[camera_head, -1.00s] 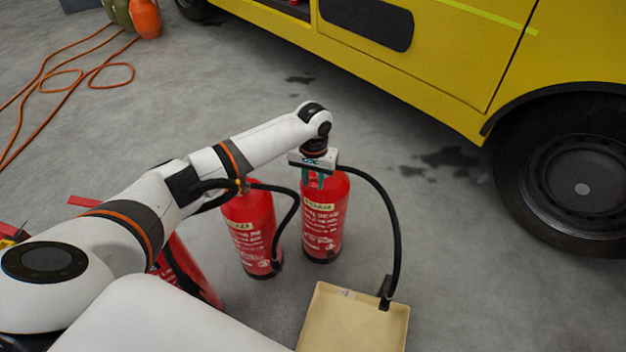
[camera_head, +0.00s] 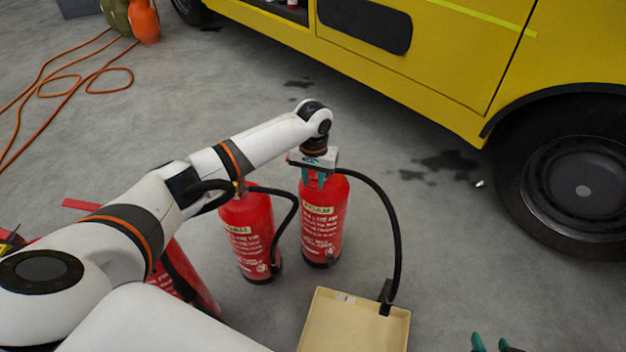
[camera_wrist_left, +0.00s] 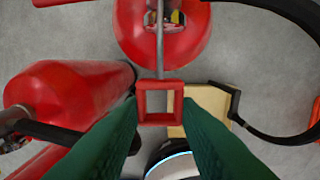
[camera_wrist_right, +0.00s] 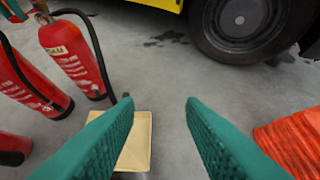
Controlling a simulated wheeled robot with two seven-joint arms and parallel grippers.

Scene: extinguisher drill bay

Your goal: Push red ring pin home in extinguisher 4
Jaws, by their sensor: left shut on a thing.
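The red ring pin (camera_wrist_left: 175,104) has a square red ring and a thin grey shaft. My left gripper (camera_wrist_left: 158,110) is shut on the ring, and it shows in the head view (camera_head: 318,180) at the top of the rightmost foam extinguisher (camera_head: 323,222). That red extinguisher, apparently number 4, also shows in the left wrist view (camera_wrist_left: 130,28). The shaft points at its valve head; how deep the tip sits cannot be told. My right gripper (camera_wrist_right: 160,102) is open and empty, and its tips show at the bottom right of the head view (camera_head: 492,344).
A second red extinguisher (camera_head: 247,235) stands just left, and another (camera_head: 190,275) leans partly behind my arm. A black hose (camera_head: 393,230) arcs to a beige tray (camera_head: 352,325). A yellow vehicle (camera_head: 440,60) stands behind.

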